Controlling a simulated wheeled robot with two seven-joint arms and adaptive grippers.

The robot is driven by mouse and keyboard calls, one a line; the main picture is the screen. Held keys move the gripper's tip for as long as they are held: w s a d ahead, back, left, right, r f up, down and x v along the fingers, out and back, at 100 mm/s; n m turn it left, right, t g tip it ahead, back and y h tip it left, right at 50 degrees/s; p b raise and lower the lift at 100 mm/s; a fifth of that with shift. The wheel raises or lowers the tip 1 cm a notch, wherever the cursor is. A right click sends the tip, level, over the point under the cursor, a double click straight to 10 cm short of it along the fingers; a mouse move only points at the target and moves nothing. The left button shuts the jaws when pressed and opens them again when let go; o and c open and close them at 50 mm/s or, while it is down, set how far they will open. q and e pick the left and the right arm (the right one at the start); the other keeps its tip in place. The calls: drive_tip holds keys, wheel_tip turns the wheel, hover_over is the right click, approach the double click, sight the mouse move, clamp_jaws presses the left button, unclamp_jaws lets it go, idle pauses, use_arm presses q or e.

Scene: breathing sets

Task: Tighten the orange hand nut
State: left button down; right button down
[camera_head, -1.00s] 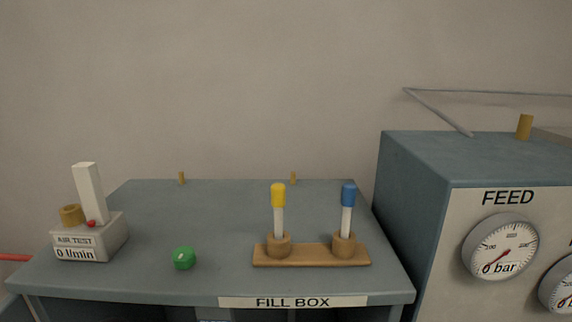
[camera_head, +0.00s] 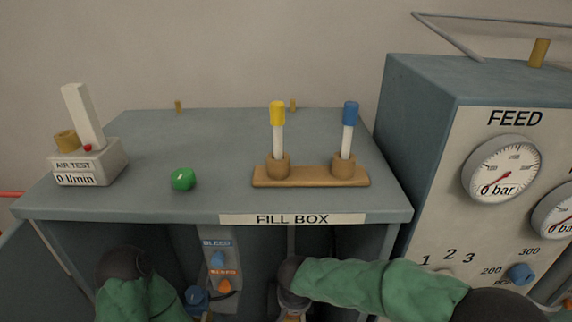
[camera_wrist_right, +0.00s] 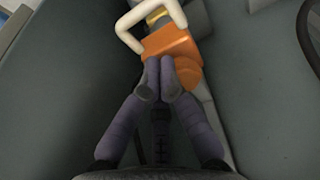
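In the right wrist view an orange part (camera_wrist_right: 168,45), apparently the hand nut, sits by a pale curved bar, with a rounded orange lobe (camera_wrist_right: 205,85) at its lower right. My right gripper (camera_wrist_right: 168,68) has its fingertips close together against the near side of the orange part. I see nothing clearly between them. In the head view my right arm reaches in from the right, and its hand points down under the fill box top, largely cut off by the frame. My left arm shows at bottom left; its gripper is out of view.
The fill box top (camera_head: 215,145) carries the air test block (camera_head: 88,165), a green ball-like part (camera_head: 183,179) and a wooden stand (camera_head: 310,177) with yellow-topped and blue-topped tubes. A bleed panel with an orange knob (camera_head: 224,286) is below. The feed gauge cabinet (camera_head: 430,110) stands right.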

drive_tip(key=shift+w+d, duration=0.25)
drive_tip(key=shift+d, duration=0.45)
drive_tip(key=shift+s, duration=0.2)
drive_tip(key=w+p+v, duration=0.1)
drive_tip(key=p+v, duration=0.3)
drive_tip(key=v, duration=0.1)
drive_tip(key=shift+d+r, duration=0.15)
drive_tip(key=shift+r, duration=0.4)
idle(0.3)
drive_tip(key=shift+s, duration=0.1)
drive_tip(key=a+f+b, duration=0.3)
drive_tip(key=f+b, duration=0.1)
drive_tip(key=f, duration=0.2)
drive_tip(key=shift+a, duration=0.35)
idle(0.5)
